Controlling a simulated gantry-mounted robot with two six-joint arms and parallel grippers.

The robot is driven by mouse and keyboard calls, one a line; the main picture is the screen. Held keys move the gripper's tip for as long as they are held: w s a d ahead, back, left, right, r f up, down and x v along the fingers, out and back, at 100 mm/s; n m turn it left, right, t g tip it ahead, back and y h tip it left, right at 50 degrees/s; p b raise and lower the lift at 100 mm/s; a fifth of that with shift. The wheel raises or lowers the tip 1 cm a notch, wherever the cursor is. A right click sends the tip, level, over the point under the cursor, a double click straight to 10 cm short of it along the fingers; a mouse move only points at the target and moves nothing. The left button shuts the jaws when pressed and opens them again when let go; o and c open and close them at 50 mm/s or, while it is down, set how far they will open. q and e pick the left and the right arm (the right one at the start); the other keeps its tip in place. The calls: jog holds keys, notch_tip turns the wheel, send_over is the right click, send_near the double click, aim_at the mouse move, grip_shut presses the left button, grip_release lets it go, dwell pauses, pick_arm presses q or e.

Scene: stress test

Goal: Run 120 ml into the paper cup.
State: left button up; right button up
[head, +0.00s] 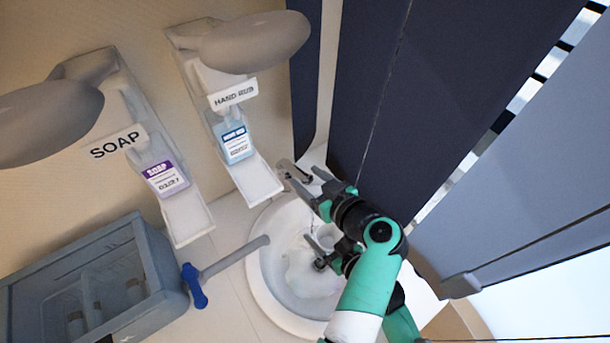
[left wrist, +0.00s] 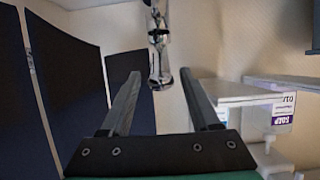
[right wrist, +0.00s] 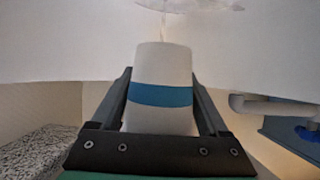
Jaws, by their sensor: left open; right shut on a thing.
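The paper cup (right wrist: 160,95), white with a blue band, stands upright between the jaws of my right gripper (right wrist: 160,100). In the head view the right gripper (head: 318,252) is over the basin, and the cup is partly hidden by my arms. A thin pale streak (right wrist: 163,27), apparently water, shows above the cup rim; the level inside cannot be seen. The chrome tap (left wrist: 160,45) shows beyond the open fingers of my left gripper (left wrist: 160,78). In the head view the left gripper (head: 304,181) is close to the tap; contact cannot be told.
The round white basin (head: 256,283) has whitish water in it. Soap (head: 165,178) and hand rub (head: 236,143) bottles hang in wall dispensers at left. Dark panels (head: 430,90) bound the right.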

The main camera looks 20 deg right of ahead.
pick_arm(q)
jog(key=shift+w+a+f, duration=0.2)
jog(key=shift+w+f, duration=0.1)
jog(key=shift+w, duration=0.35)
grip_shut()
dwell(1.1)
